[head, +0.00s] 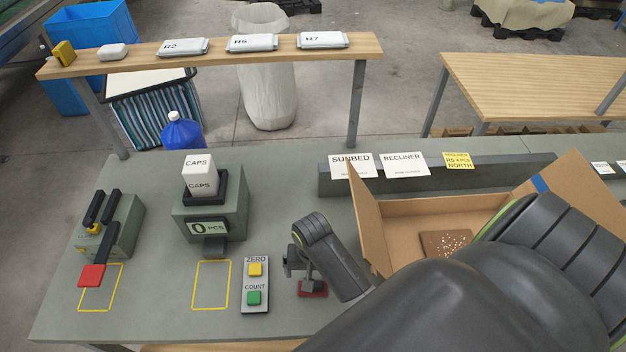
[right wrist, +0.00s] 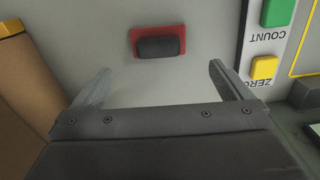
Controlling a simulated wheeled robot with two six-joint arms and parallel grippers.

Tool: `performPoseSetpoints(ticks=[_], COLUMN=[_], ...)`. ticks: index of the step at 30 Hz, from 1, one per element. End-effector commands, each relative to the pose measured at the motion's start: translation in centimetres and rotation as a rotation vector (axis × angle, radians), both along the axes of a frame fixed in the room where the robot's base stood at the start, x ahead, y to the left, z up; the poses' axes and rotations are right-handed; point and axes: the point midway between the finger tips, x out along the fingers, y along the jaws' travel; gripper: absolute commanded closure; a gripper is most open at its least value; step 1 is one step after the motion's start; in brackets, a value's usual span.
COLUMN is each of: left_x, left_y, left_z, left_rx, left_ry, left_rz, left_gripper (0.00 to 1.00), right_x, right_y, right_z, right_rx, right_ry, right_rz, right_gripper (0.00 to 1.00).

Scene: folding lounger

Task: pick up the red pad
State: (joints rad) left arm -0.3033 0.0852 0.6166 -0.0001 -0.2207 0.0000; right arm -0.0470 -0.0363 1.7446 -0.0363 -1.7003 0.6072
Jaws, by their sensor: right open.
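The red pad (head: 314,291) lies flat on the grey-green table, right of the button box. In the right wrist view the red pad (right wrist: 135,42) is a small red plate with a dark rounded block on top. My right gripper (head: 303,266) is over the pad in the head view and hides part of it. In the right wrist view my right gripper (right wrist: 160,84) is open and empty, its fingers spread wide. The pad shows beyond the fingertips, roughly centred between them. My left gripper is in neither view.
A button box (head: 255,303) with yellow and green buttons stands left of the pad. An open cardboard box (head: 368,222) stands close on the right. A counter (head: 211,210) and a red-tipped lever device (head: 117,229) stand further left.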

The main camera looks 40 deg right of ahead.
Motion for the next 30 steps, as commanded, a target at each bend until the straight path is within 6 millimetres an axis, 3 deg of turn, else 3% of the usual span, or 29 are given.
performPoseSetpoints(ticks=[5,11,23,30], left_x=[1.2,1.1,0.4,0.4], left_y=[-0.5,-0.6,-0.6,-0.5], left_z=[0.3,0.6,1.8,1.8], left_rx=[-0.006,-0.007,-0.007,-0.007], left_ry=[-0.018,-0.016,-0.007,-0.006], left_rz=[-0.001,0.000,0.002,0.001], left_gripper=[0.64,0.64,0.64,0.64], right_x=[0.0,0.0,0.0,0.0], right_y=[0.0,-0.1,-0.2,-0.2], right_z=[-1.6,-2.3,-6.5,-7.1], right_rx=[0.000,-0.001,0.001,0.000], right_ry=[0.000,0.001,0.001,-0.001], right_rz=[0.000,0.000,0.001,0.000], right_gripper=[0.02,0.02,0.02,0.02])
